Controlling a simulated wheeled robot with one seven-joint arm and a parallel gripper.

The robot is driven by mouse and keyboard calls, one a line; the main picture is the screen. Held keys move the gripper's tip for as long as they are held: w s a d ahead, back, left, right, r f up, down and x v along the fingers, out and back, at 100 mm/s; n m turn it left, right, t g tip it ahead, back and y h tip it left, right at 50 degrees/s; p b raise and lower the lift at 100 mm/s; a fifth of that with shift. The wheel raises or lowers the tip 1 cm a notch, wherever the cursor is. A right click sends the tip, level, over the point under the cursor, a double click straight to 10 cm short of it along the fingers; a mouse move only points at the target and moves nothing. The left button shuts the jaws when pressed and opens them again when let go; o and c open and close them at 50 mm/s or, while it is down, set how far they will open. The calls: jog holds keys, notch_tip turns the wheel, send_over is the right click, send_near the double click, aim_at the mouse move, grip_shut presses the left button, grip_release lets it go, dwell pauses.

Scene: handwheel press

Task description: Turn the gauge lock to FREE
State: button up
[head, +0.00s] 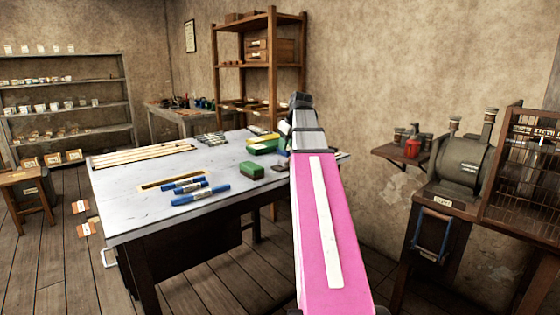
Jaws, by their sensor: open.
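I cannot pick out the gauge lock or a FREE marking in the head view. No handwheel press can be made out either. My own arm, pink with a white stripe, rises from the bottom centre to a grey and dark joint near the far right corner of the table. I cannot make out my gripper's fingers; the arm hides what is behind it.
A grey-topped table (125,212) holds blue cylinders (201,195), a green box (252,170) and pale strips (140,155). Wooden shelves (260,62) stand behind. A grey drum-shaped machine (461,166) and a wire-fronted cabinet (522,165) stand right.

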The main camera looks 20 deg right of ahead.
aim_at(282, 161)
jog(key=shift+x, duration=4)
jog(key=shift+s+d, duration=0.1)
grip_shut()
